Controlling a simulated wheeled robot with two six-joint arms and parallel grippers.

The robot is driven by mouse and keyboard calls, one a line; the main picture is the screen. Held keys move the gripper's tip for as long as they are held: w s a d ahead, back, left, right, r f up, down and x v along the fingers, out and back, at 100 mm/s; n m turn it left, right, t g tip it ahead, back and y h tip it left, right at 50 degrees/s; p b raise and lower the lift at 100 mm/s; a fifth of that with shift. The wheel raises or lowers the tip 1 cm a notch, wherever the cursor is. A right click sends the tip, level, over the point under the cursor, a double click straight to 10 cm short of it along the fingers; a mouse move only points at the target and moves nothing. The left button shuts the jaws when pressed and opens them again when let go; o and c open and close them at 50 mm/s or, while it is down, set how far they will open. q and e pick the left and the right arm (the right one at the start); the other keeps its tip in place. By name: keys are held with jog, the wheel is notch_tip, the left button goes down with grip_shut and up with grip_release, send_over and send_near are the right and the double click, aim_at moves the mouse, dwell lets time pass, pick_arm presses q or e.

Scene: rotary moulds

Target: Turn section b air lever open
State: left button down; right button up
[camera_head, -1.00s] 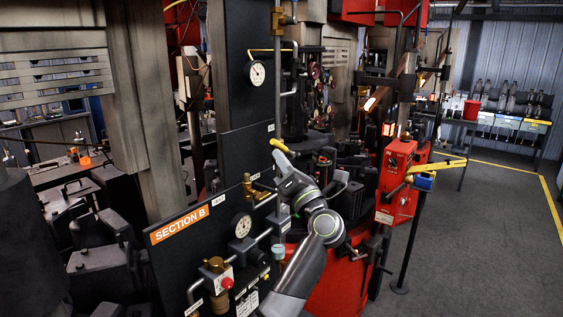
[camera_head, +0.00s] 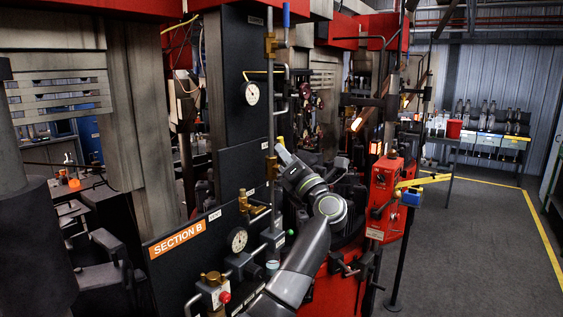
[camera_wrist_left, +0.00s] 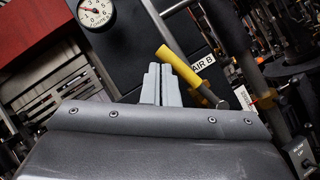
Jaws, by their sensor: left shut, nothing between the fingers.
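The section B panel carries an orange SECTION B sign (camera_head: 178,240). In the left wrist view, the air lever (camera_wrist_left: 180,64) has a yellow sleeve and lies slanted beside a white AIR B label (camera_wrist_left: 203,63). In the head view, only a small yellow part of this lever (camera_head: 280,141) shows, just above my left gripper (camera_head: 284,154). In the left wrist view, my left gripper (camera_wrist_left: 160,72) is shut and empty, its fingertips at the left side of the yellow sleeve. I cannot tell whether they touch it. My right gripper is not in view.
A pressure gauge (camera_head: 250,93) and vertical pipe stand near the lever. A blue-handled valve (camera_head: 286,15) is higher up. Brass fittings (camera_head: 248,203) sit below.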

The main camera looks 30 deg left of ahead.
pick_arm(q)
jog(key=shift+w+r, duration=0.65)
jog(key=shift+w, duration=0.2)
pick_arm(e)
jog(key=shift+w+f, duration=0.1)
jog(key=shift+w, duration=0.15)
pick_arm(q)
jog(key=shift+w, duration=0.1)
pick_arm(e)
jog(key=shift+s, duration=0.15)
